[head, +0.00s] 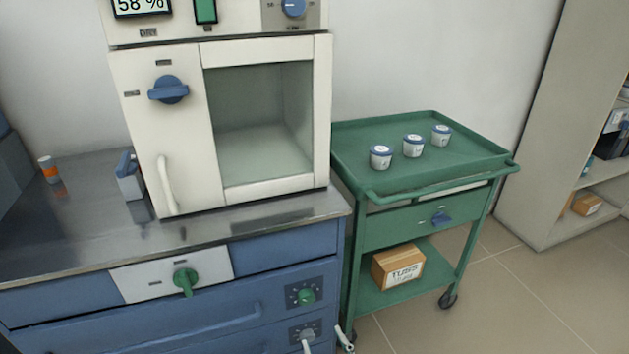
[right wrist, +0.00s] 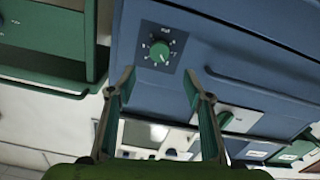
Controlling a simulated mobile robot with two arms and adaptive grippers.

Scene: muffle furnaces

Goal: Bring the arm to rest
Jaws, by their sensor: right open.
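My right gripper (head: 325,343) shows only at the bottom edge of the head view, its fingertips low in front of the blue bench cabinet (head: 180,325). In the right wrist view its two green-and-grey fingers (right wrist: 157,85) are spread apart with nothing between them. A green knob on a dark dial plate (right wrist: 160,52) lies beyond the fingertips on the blue cabinet front. I cannot tell whether the fingers touch the cabinet. My left gripper is not in view.
A white furnace (head: 165,125) stands on the steel benchtop (head: 70,235). Right of the bench, a green cart (head: 355,150) carries three blue-lidded jars (head: 413,146) on top and a cardboard box (head: 398,264) below. A beige shelf unit (head: 565,110) stands at right. Tiled floor (head: 520,300) is clear at lower right.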

